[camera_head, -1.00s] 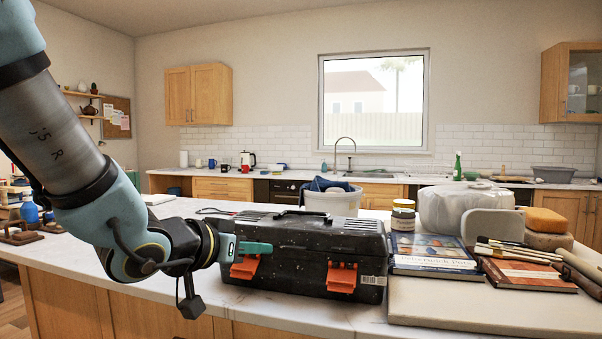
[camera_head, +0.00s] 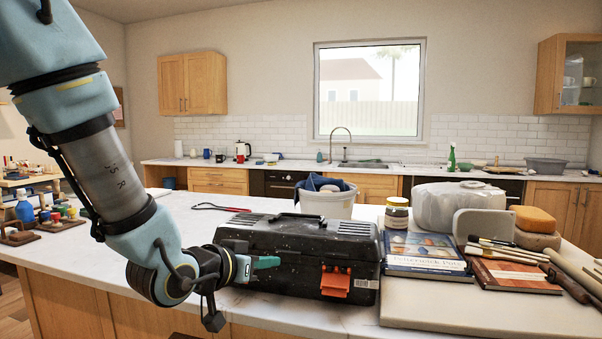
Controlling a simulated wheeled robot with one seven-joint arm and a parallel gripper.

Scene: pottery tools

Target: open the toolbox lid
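The black toolbox (camera_head: 300,257) stands on the white island counter with its lid (camera_head: 290,237) down. Its carry handle (camera_head: 299,217) lies along the top. An orange latch (camera_head: 335,281) shows on the right of the front face. The left latch is hidden behind my gripper. My gripper (camera_head: 268,263) is at the front left of the toolbox, its teal finger pointing right across the front face just below the lid edge. Only one finger shows clearly, so its opening and any contact are unclear.
Books (camera_head: 428,253) and a pale board (camera_head: 450,308) with tools lie right of the toolbox. A white bucket (camera_head: 328,201) with blue cloth stands behind it. Red-handled pliers (camera_head: 222,208) lie behind left.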

